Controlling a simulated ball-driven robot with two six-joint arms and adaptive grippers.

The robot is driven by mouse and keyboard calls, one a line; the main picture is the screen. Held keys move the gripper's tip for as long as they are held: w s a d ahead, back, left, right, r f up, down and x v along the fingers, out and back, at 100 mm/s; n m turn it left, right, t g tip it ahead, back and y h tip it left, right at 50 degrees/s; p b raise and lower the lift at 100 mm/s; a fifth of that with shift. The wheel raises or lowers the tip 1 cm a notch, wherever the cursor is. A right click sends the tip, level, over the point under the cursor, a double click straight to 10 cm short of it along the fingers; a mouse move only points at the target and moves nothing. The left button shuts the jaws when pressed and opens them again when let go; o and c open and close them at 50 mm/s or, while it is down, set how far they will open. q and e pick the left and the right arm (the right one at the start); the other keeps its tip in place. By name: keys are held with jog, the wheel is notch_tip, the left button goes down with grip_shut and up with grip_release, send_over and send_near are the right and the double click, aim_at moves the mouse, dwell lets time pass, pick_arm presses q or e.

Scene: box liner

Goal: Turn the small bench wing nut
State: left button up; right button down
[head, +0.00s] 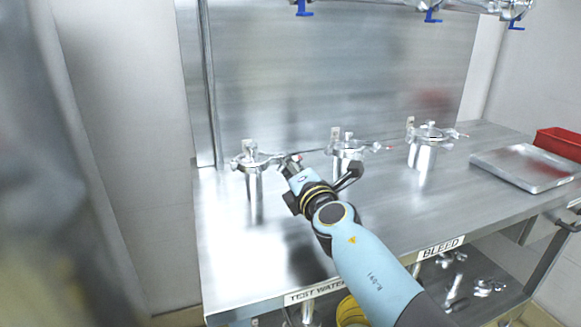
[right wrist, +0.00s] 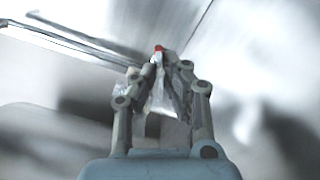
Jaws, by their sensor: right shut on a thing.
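My right gripper (head: 288,163) reaches from the lower right to the right side of the leftmost steel clamp fitting (head: 254,160). In the right wrist view the fingers (right wrist: 165,68) are shut on a small shiny metal piece (right wrist: 160,98), which looks like the wing nut. A red tip (right wrist: 158,48) shows just beyond the fingertips. In the head view the gripper hides most of this nut. My left gripper is not in view.
A middle clamp fitting (head: 347,149) and a right one (head: 427,136) stand on the steel bench (head: 400,200). A flat metal tray (head: 525,166) and a red bin (head: 560,142) are at the right. The bench's left front is clear.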

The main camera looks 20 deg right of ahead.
jog(key=n, duration=0.7)
jog(key=shift+f, duration=0.1)
jog(key=n, duration=0.6)
jog(key=shift+n, duration=0.4)
jog(key=c, duration=1.5)
grip_release()
jog(key=shift+o, duration=0.2)
jog(key=s, duration=1.2)
jog(key=shift+d, duration=0.2)
